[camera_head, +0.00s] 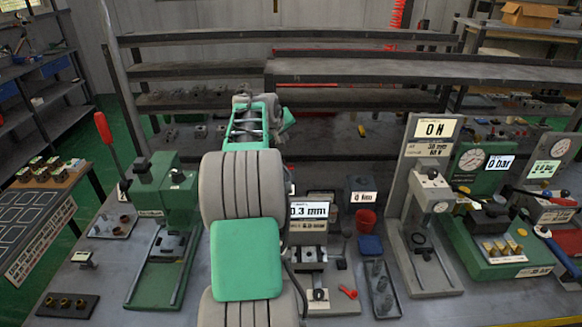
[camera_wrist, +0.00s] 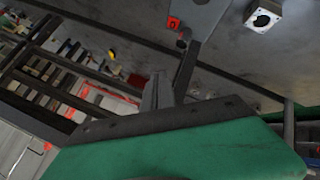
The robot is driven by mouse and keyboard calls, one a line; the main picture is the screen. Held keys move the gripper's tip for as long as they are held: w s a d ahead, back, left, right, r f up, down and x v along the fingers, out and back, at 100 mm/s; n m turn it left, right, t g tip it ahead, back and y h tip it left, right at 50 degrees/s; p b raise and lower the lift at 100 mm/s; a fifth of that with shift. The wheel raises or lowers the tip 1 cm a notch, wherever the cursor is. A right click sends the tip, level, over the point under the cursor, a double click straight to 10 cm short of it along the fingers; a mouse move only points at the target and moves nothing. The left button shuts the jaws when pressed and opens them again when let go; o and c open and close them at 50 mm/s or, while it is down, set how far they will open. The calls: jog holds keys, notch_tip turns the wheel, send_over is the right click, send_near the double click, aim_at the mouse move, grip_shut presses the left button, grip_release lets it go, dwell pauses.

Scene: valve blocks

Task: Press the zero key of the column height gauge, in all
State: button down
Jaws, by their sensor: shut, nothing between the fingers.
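A gauge with a white display reading 0.3 mm (camera_head: 309,210) stands at the middle of the bench in the head view, just right of my arm. My arm hides its left side, and I cannot make out its zero key. In the wrist view my gripper (camera_wrist: 183,42) is shut, with nothing held, its narrow dark fingers pointing up the picture. A small red square (camera_wrist: 173,23) shows close to the fingertips on a grey surface; I cannot tell whether they touch or whether it is the key. The head view hides the fingertips behind my arm.
A green press (camera_head: 165,200) stands left of my arm. A tall tester reading 0 N (camera_head: 432,130) and green pressure rigs (camera_head: 490,235) stand farther right. Shelves (camera_head: 360,70) run behind the bench.

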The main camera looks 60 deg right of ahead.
aim_at(290, 169)
jog(key=shift+s+d+g, duration=0.3)
jog(key=shift+s+d, duration=0.5)
jog(key=shift+d, duration=0.1)
jog(key=shift+f, duration=0.15)
notch_tip(290, 169, down, 9)
jog(key=b, duration=0.5)
jog(key=shift+r+b, duration=0.2)
jog(key=shift+b, duration=0.2)
dwell(0.9)
jog(key=shift+f+b, duration=0.3)
jog(key=shift+f, duration=0.1)
jog(key=shift+a+f+b, duration=0.1)
jog(key=shift+f+b, duration=0.25)
jog(key=shift+f, duration=0.1)
dwell(0.4)
jog(key=shift+r, duration=0.1)
jog(key=shift+r+p, duration=0.5)
jog(key=shift+r, duration=0.2)
